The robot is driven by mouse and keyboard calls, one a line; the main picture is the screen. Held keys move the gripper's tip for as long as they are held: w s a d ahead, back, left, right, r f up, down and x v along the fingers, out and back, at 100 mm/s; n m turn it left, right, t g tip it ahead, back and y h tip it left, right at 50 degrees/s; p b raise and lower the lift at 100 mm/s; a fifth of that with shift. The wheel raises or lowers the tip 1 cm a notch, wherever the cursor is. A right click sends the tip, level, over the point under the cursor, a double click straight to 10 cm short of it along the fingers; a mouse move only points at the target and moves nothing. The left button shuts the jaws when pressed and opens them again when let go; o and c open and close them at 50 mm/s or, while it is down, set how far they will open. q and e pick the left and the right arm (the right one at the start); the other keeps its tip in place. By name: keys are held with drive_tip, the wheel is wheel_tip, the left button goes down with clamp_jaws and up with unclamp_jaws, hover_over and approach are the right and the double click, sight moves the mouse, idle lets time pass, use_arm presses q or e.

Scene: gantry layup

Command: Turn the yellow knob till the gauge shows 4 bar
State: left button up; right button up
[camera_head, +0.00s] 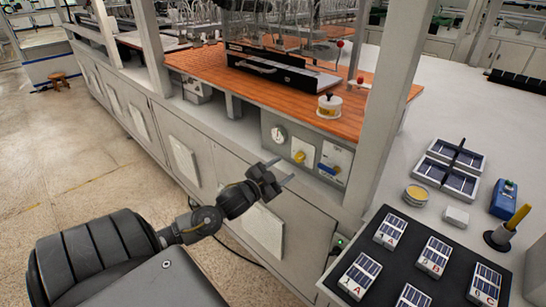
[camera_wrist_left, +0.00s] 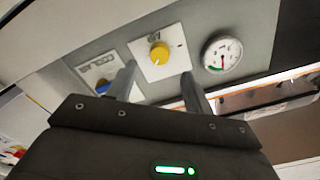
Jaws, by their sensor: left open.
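The yellow knob (camera_head: 299,157) sits on a white plate on the grey panel at the bench front; it also shows in the left wrist view (camera_wrist_left: 159,54). My left gripper (camera_head: 283,171) is open and empty, in front of the panel. In the left wrist view its two fingers (camera_wrist_left: 158,72) point toward the knob, apart from it. My right gripper is not in view.
A blue handle (camera_head: 330,168) on another white plate is beside the knob. A grey post (camera_head: 388,100) rises right of the panel. A black tray with labelled solar cells (camera_head: 376,284) lies at the lower right.

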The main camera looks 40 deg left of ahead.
use_arm(q)
drive_tip(key=s, duration=0.4)
drive_tip(key=shift+s+b, duration=0.25)
drive_tip(key=shift+b, duration=0.05)
